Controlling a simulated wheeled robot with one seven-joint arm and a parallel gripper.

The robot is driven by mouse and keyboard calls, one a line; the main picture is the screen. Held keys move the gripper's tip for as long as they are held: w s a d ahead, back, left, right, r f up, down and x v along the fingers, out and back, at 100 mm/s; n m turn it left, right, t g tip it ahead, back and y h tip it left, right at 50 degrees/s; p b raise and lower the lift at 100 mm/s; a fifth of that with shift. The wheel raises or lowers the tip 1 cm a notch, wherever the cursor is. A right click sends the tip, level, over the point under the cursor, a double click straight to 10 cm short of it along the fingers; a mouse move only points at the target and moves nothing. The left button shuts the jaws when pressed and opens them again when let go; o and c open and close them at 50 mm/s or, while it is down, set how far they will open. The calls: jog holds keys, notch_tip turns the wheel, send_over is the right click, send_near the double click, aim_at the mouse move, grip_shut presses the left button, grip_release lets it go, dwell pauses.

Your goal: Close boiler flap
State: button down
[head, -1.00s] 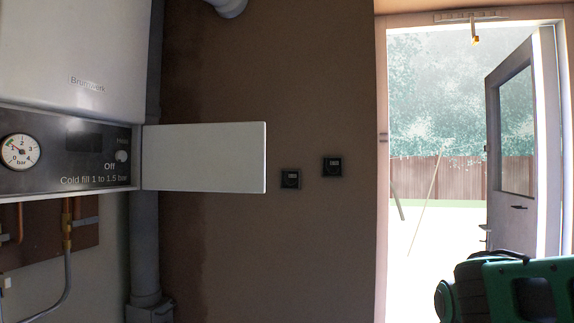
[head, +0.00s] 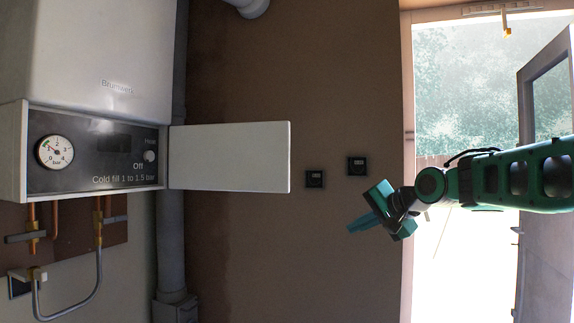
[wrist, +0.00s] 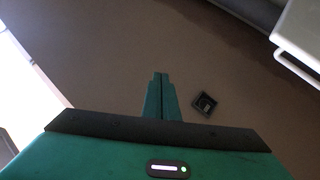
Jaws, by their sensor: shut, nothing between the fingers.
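The boiler (head: 100,60) hangs on the wall at the left in the head view. Its white flap (head: 230,157) stands open, sticking out to the right from the right edge of the dark control panel (head: 85,155). The panel's gauge and knob are uncovered. My gripper (head: 352,227) is to the right of the flap and a little lower, apart from it, pointing left. In the wrist view the fingers of my gripper (wrist: 160,78) are together with nothing between them. A white edge at the upper right of the wrist view (wrist: 302,38) looks like part of the boiler or flap.
Two small dark wall boxes (head: 315,179) (head: 357,166) are on the brown wall behind the gripper. Copper pipes and a grey hose (head: 98,270) hang below the boiler. A grey vertical pipe (head: 171,245) runs below the flap. An open door (head: 548,120) is at the right.

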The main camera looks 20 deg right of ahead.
jog(key=w+a+r+m+t+y, duration=0.1)
jog(key=w+a+r+t+y, duration=0.15)
jog(key=r, duration=0.65)
jog(key=w+a+r+t+y, duration=0.1)
jog(key=w+a+r+y, duration=0.25)
jog(key=r, duration=0.45)
jog(key=w+a, duration=0.4)
jog(key=a, duration=0.4)
jog(key=shift+w+a+r, duration=0.25)
jog(key=shift+w, duration=0.1)
